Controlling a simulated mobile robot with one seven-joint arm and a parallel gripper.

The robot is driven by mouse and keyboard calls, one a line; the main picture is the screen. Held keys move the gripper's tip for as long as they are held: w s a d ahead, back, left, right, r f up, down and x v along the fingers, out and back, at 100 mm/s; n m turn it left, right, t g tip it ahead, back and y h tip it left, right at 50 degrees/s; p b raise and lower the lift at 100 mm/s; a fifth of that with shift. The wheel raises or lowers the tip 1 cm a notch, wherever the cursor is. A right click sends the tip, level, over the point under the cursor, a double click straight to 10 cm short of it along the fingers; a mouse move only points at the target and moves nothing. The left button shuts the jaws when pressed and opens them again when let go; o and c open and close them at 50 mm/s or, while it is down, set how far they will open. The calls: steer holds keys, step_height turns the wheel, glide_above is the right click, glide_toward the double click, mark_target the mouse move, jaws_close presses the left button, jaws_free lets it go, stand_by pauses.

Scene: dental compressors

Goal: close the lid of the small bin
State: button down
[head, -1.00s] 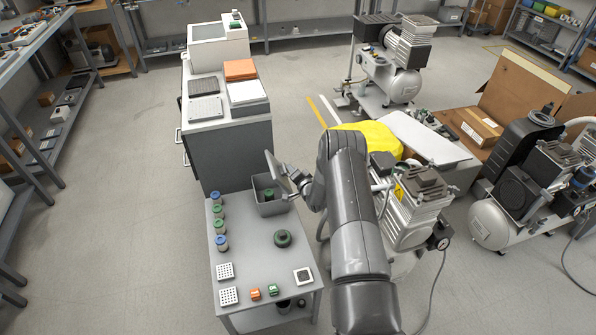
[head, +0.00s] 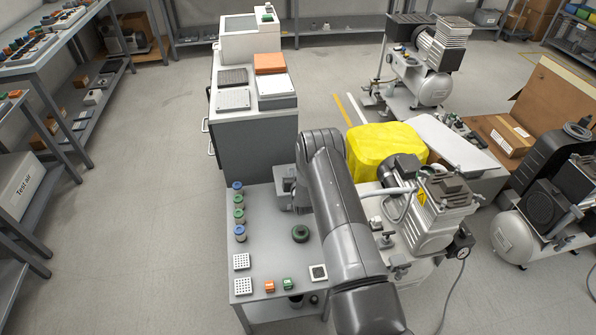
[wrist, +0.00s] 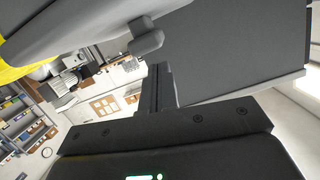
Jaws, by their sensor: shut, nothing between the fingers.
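The small bin (head: 284,174) is at the back of the small grey table, mostly covered by my arm and gripper in the head view. Only a grey piece of it shows left of my arm, and I cannot tell the lid's angle there. My gripper (head: 289,198) is at the bin; its fingers are hard to make out in the head view. In the wrist view the gripper (wrist: 160,88) is shut with nothing held. A large dark grey panel (wrist: 240,45) with a pale lower edge is close beside the fingers; I cannot tell whether it is lid or wall.
The grey table (head: 268,257) carries several capped jars (head: 239,210) at left, a dark green ring (head: 300,233), and small blocks in front. A grey cabinet (head: 255,150) stands behind. A compressor (head: 425,205) and a yellow cover (head: 385,150) are close right of my arm.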

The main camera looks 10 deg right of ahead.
steer(key=shift+a+f, duration=0.25)
steer(key=shift+a, duration=0.05)
steer(key=shift+a+f, duration=0.3)
steer(key=shift+f, duration=0.1)
stand_by(0.3)
step_height(320, 180, up, 4)
steer(key=shift+r, duration=0.1)
steer(key=v, duration=1)
steer(key=shift+a, duration=0.25)
